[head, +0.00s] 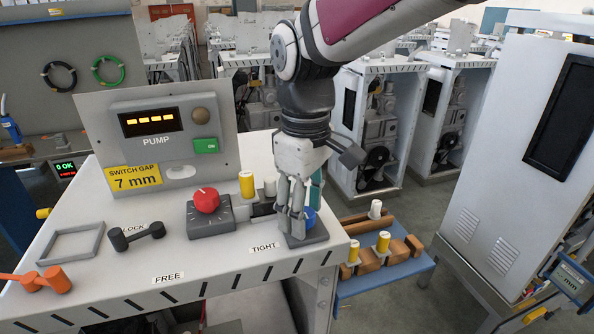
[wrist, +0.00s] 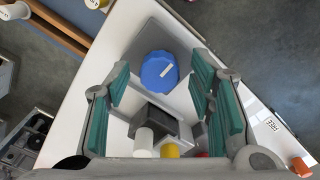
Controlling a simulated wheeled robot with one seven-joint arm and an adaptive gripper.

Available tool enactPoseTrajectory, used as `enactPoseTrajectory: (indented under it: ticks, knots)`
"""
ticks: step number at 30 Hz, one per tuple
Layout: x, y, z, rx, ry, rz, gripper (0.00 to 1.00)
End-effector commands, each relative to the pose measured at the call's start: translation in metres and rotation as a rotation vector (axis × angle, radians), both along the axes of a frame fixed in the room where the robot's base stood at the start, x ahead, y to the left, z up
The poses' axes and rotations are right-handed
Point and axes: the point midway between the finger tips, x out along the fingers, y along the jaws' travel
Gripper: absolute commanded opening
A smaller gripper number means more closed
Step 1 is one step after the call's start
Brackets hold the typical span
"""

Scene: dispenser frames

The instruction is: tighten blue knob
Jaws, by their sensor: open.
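The blue knob (wrist: 159,70) has a scalloped edge and a white mark on top, and sits on a grey square base (wrist: 172,43). In the head view the blue knob (head: 309,216) is partly hidden behind my gripper's fingers, near the TIGHT label (head: 264,247). My gripper (head: 296,212) points down over the knob. In the wrist view my gripper (wrist: 163,108) is open, its green pads standing apart left and right of the knob. I see no contact with the knob, though the exact height is hard to tell.
A red knob (head: 206,200) on a grey box stands left of my gripper. A yellow-capped cylinder (head: 247,184) and a white one (head: 270,187) stand close behind it. The pump panel (head: 162,138) rises at the back left. A blue side shelf (head: 385,274) holds wooden blocks at right.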

Motion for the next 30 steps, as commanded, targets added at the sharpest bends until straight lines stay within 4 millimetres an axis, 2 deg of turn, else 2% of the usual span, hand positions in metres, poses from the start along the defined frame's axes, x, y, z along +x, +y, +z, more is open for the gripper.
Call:
enactPoseTrajectory:
  ticks: [8, 15, 23, 30]
  knots:
    - [0.0002, 0.0001, -0.0014, 0.001, -0.001, 0.000, 0.49]
    - [0.0002, 0.0001, -0.0013, 0.001, -0.001, -0.001, 0.01]
    - [0.0000, 0.0001, -0.0011, 0.001, -0.001, -0.015, 0.01]
    - [-0.0005, 0.0002, -0.0005, 0.001, 0.000, -0.112, 0.01]
